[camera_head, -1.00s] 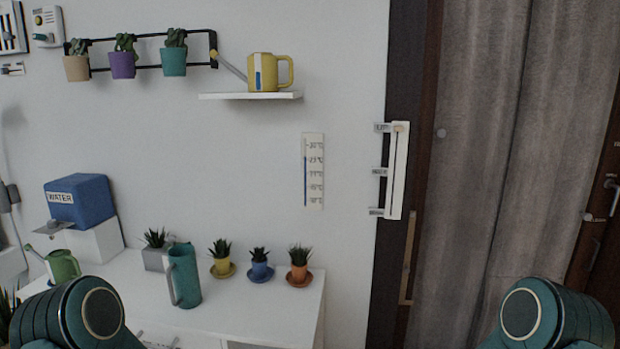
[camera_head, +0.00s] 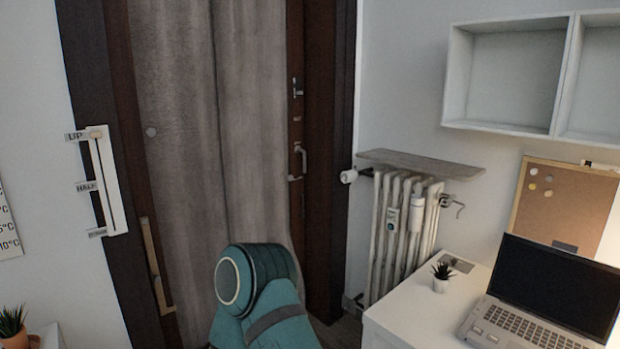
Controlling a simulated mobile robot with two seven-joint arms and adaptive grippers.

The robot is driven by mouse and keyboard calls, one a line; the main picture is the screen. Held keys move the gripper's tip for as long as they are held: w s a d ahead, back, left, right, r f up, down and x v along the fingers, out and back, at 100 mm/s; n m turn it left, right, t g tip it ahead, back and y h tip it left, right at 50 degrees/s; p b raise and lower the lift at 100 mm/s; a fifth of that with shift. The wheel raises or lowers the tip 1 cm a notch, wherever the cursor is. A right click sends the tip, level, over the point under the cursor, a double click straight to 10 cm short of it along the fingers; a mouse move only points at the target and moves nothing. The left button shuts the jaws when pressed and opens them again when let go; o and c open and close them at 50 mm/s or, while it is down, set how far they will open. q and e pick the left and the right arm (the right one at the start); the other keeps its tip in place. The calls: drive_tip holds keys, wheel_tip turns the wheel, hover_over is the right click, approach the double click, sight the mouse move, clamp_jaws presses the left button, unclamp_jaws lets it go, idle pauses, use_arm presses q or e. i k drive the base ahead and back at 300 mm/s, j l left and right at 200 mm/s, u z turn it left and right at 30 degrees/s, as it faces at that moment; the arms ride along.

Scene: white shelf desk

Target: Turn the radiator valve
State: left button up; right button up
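A white ribbed radiator (camera_head: 403,225) stands against the wall right of the door, under a grey wooden shelf board. A white cylindrical knob (camera_head: 348,176), which looks like the radiator valve, sticks out at its upper left, near the door frame. Another fitting with a curved metal piece (camera_head: 449,202) is at its upper right. A small white device hangs on the radiator's front. One of my teal arm links shows at the lower middle, below and left of the radiator. Neither gripper is in view.
A white desk (camera_head: 405,318) with a laptop (camera_head: 545,290) and a small potted plant (camera_head: 441,278) stands in front of and right of the radiator. The door (camera_head: 215,130) fills the middle left. White wall boxes (camera_head: 505,75) hang at upper right.

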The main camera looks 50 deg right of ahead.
sight(349, 176)
drive_tip(key=z, duration=0.35)
drive_tip(key=i+l+z, duration=0.1)
drive_tip(key=z, duration=0.3)
drive_tip(key=i+z, duration=0.15)
drive_tip(key=z, duration=0.2)
drive_tip(key=i+z, duration=0.45)
drive_tip(key=i+j+z, duration=0.3)
drive_tip(key=i+z, duration=0.15)
drive_tip(key=i, duration=0.15)
